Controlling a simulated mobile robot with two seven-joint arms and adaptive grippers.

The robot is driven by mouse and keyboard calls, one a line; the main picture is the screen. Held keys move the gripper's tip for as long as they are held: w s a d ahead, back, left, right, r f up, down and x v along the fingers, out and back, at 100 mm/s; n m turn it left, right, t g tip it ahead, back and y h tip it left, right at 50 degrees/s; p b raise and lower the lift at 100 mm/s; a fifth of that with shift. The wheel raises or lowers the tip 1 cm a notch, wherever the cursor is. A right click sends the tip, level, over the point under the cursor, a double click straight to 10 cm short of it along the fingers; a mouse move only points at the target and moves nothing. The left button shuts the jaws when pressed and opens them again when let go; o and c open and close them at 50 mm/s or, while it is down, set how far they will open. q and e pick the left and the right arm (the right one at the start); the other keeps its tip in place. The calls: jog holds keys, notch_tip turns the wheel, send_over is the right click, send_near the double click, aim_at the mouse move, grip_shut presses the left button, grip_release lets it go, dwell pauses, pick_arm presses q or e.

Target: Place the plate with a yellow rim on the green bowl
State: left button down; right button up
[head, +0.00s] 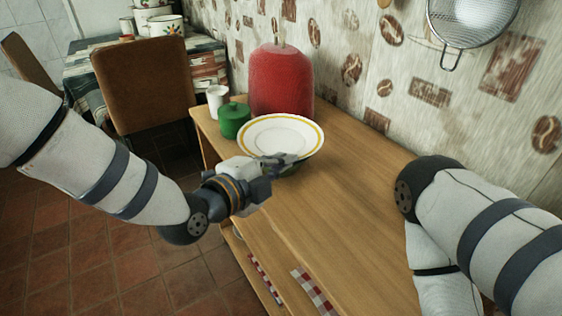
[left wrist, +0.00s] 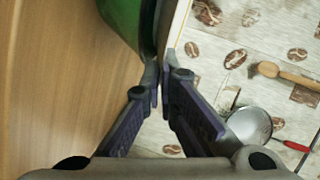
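In the left wrist view, the fingers (left wrist: 164,80) close on the plate's edge (left wrist: 177,28), seen as a thin pale strip. The green bowl (left wrist: 118,14) shows beside the plate there; in the head view the plate mostly hides it. I cannot tell whether plate and bowl touch. My right arm comes in at the right; its gripper is out of view.
A green lidded pot (head: 234,121), a white cup (head: 217,100) and a large red canister (head: 281,85) stand close behind the plate. The wooden top (head: 350,205) is clear to the right. A strainer (head: 470,20) hangs on the wall.

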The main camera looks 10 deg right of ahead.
pick_arm(q)
jog(key=shift+f, duration=0.45)
jog(key=c, duration=1.8)
grip_release()
